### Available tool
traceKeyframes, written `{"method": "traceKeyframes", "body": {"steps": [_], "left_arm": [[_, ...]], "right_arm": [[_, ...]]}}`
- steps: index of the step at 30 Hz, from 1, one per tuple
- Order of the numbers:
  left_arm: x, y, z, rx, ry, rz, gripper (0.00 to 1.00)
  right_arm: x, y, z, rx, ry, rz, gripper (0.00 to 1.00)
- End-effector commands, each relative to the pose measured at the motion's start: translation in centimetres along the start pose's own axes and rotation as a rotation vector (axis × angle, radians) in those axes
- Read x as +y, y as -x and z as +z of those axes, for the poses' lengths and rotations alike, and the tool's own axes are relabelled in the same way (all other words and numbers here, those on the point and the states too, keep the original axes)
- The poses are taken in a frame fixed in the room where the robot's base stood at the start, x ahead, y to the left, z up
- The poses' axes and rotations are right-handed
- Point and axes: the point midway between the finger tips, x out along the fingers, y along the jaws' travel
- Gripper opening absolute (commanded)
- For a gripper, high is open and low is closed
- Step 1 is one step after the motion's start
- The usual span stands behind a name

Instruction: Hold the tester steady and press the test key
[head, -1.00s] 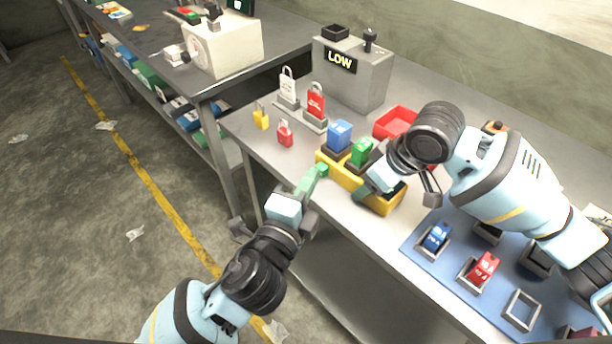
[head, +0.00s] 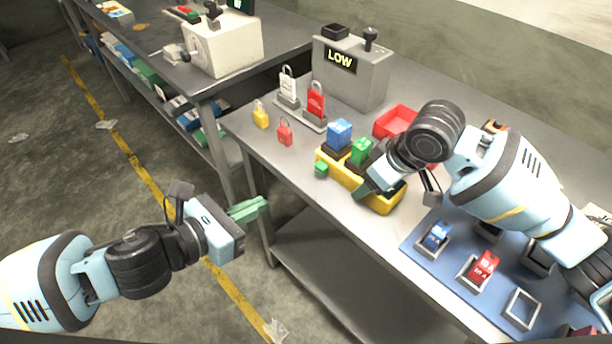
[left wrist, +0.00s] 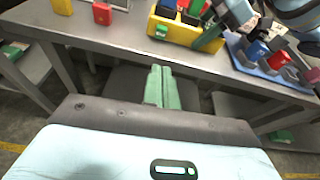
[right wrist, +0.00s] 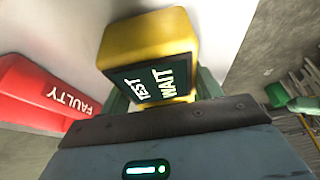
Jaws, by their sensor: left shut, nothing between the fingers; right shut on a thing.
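The yellow tester (head: 382,205) is a long box at the table's front edge, with blue and green fuse-like blocks at it. Its dark screen (right wrist: 155,80) reads TEST and WAIT in the right wrist view. A green key (head: 321,170) sits at its left end; it also shows in the left wrist view (left wrist: 161,31). My right gripper (head: 366,190) is shut on the tester, its forearm hiding part of it. My left gripper (head: 262,204) is shut and empty, in front of the table over the floor, apart from the key. Its closed green fingers show in the left wrist view (left wrist: 161,88).
A red bin (head: 394,121) marked FAULTY in the right wrist view stands behind the tester. A grey LOW box (head: 372,80) and padlocks (head: 316,100) stand left. A blue mat (head: 430,255) with fuse holders lies right. The floor before the table is open.

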Motion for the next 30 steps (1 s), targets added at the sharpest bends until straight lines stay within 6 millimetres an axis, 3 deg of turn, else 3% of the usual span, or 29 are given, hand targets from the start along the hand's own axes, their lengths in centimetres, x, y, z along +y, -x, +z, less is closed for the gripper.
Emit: {"method": "traceKeyframes", "body": {"steps": [17, 23, 30], "left_arm": [[0.3, 0.1, -0.2, 0.014, -0.046, -0.002, 0.00], [0.3, -2.2, -0.1, 0.012, -0.046, -0.002, 0.00], [0.3, -6.5, -0.2, 0.012, -0.046, -0.002, 0.00]], "right_arm": [[0.0, 0.1, -0.1, 0.001, 0.001, 0.000, 0.25], [0.0, 0.1, -0.1, 0.001, 0.001, 0.000, 0.25], [0.0, 0.1, -0.1, 0.001, 0.001, 0.000, 0.25]]}}
